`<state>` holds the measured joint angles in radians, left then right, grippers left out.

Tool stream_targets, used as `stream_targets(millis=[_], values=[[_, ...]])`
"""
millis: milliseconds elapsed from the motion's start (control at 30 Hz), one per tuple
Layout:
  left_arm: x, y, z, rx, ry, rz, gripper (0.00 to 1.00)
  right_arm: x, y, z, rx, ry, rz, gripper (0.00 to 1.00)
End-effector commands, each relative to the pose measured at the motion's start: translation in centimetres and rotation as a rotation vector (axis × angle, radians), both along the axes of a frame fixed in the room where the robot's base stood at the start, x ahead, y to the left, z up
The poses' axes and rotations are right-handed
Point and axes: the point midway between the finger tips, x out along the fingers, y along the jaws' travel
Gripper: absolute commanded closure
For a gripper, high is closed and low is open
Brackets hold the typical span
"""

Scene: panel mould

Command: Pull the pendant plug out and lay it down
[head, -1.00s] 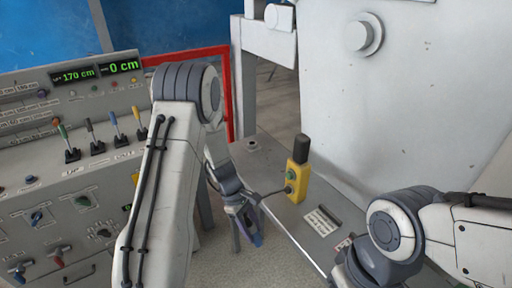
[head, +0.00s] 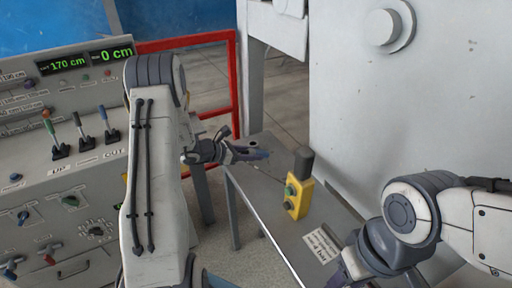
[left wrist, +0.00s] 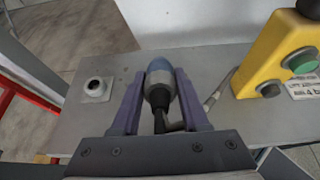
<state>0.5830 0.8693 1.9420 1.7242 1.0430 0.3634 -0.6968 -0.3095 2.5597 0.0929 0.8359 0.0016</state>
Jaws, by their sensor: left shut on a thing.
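The plug (left wrist: 160,88), dark grey with a blue end, lies between the two purple fingers of my left gripper (left wrist: 160,90) in the left wrist view. The gripper is shut on it, over the grey tabletop (left wrist: 120,130); I cannot tell whether the plug touches the top. In the head view my left gripper (head: 255,154) is left of the yellow pendant (head: 298,193), which stands upright with a dark top. A round socket (left wrist: 97,88) with an open dark hole sits apart from the plug. My right gripper (head: 345,274) is partly cut off at the bottom.
A control panel (head: 75,165) with levers and green displays stands at the left. A red frame (head: 186,41) is behind my left arm. A large pale machine wall (head: 420,110) rises behind the table. A label plate (head: 322,245) lies in front of the pendant.

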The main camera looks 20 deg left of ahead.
Motion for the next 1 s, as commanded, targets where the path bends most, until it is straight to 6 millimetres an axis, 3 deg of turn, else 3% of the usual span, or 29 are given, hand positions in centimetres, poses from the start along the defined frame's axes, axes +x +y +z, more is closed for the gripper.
stream_targets(millis=[267, 733, 1000], values=[[-0.1, 0.0, -2.0, -0.001, 0.001, 0.001, 1.00, 0.0, 0.0, -1.3, 0.000, 0.000, 0.001, 0.50], [0.0, 0.0, -7.4, 0.000, 0.000, 0.000, 1.00, 0.0, 0.0, -4.8, 0.000, 0.000, 0.002, 0.50], [0.0, 0.0, -8.4, 0.000, 0.000, 0.000, 1.00, 0.0, 0.0, -5.4, 0.000, 0.000, 0.002, 0.50]])
